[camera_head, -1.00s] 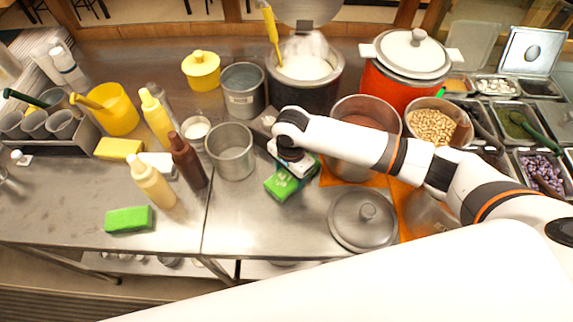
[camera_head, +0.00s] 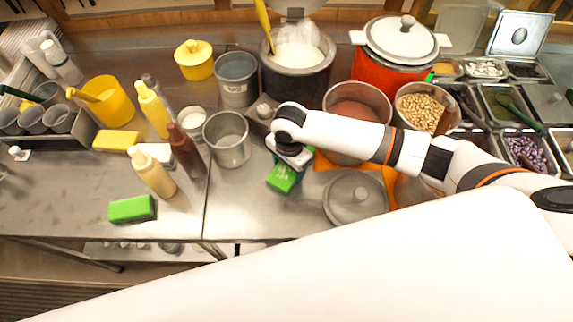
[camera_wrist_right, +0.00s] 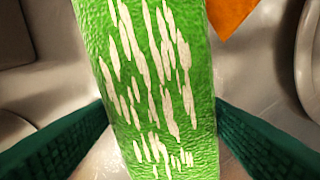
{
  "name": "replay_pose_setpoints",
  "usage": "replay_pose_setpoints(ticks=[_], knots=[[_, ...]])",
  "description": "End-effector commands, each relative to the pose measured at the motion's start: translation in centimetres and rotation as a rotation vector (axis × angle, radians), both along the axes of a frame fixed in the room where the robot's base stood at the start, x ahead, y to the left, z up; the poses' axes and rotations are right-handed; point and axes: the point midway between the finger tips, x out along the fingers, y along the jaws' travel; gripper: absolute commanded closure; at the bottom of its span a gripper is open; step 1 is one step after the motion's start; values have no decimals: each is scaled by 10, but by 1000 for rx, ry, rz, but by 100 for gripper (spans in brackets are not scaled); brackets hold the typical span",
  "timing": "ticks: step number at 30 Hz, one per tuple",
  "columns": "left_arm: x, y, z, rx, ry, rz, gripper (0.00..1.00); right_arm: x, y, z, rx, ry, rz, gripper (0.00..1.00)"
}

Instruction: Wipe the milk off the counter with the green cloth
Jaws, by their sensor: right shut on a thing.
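The green cloth (camera_head: 281,179) is under my right gripper (camera_head: 292,160), over the bare counter (camera_head: 250,215) in front of the metal pots. In the right wrist view the cloth (camera_wrist_right: 155,90) is bright green with white streaks and runs between the two dark green fingers of my right gripper (camera_wrist_right: 160,125). The gripper is shut on it. I cannot tell whether the cloth touches the counter or whether the streaks are milk. No milk puddle shows clearly; the gripper and cloth hide part of the counter. My left gripper is not in view.
A grey lid (camera_head: 356,201) lies close to the right of the cloth. An open metal pot (camera_head: 227,140) stands to its left, a larger pot (camera_head: 357,105) behind right. Sauce bottles (camera_head: 152,175) and a green sponge (camera_head: 131,208) stand further left. The front counter is clear.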

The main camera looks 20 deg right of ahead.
Motion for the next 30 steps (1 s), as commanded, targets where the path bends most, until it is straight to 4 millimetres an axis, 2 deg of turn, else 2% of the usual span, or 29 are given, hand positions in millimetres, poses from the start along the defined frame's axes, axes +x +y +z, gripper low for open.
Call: replay_pose_setpoints(ticks=[1,15,30], knots=[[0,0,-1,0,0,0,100,4,-11,-5,-32,5,-20,69],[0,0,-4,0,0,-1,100,35,6,-3,-27,-3,-14,71],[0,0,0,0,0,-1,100,35,11,-1,-17,0,-9,71]])
